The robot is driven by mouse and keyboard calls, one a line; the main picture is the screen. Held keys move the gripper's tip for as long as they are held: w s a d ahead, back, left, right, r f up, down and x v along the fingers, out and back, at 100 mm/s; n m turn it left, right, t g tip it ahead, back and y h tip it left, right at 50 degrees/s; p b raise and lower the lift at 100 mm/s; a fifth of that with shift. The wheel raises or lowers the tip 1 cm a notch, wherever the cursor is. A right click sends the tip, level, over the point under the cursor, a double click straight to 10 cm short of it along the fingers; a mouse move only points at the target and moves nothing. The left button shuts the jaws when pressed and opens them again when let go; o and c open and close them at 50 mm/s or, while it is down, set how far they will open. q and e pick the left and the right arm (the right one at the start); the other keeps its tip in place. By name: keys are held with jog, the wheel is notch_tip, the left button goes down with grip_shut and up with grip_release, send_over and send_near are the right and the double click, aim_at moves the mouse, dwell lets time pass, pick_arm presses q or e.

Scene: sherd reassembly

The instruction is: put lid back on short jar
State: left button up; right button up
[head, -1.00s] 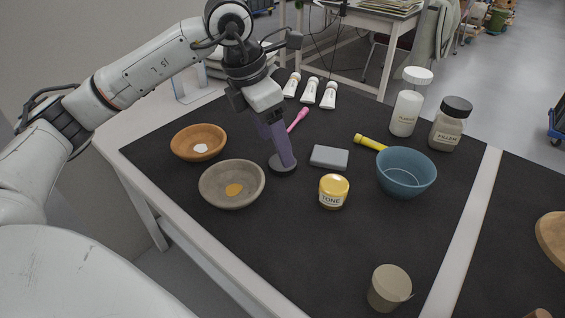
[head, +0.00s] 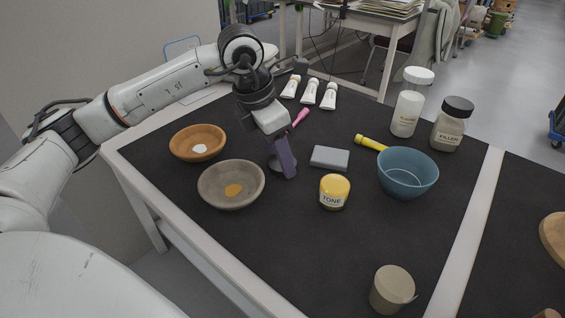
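A short jar labelled TONE (head: 334,195), with a yellow top, stands upright near the middle of the mat. A dark grey round disc that looks like a lid (head: 274,167) lies on the mat to its left, partly hidden by a finger. My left gripper (head: 285,168) points down with its purple fingers at this disc. The fingers overlap in this view, so I cannot tell their gap or whether they grip the disc. My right gripper is out of view.
A grey-brown bowl (head: 218,196) and an orange bowl (head: 188,153) stand left. A grey block (head: 330,157) lies behind the jar. A blue bowl (head: 407,184) and yellow tool (head: 369,142) are right. A beige container (head: 391,291) stands in front. Mat between jar and container is clear.

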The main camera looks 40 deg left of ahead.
pick_arm(q)
jog(key=shift+c, duration=1.3)
notch_tip(320, 180, up, 10)
jog(key=p, duration=0.2)
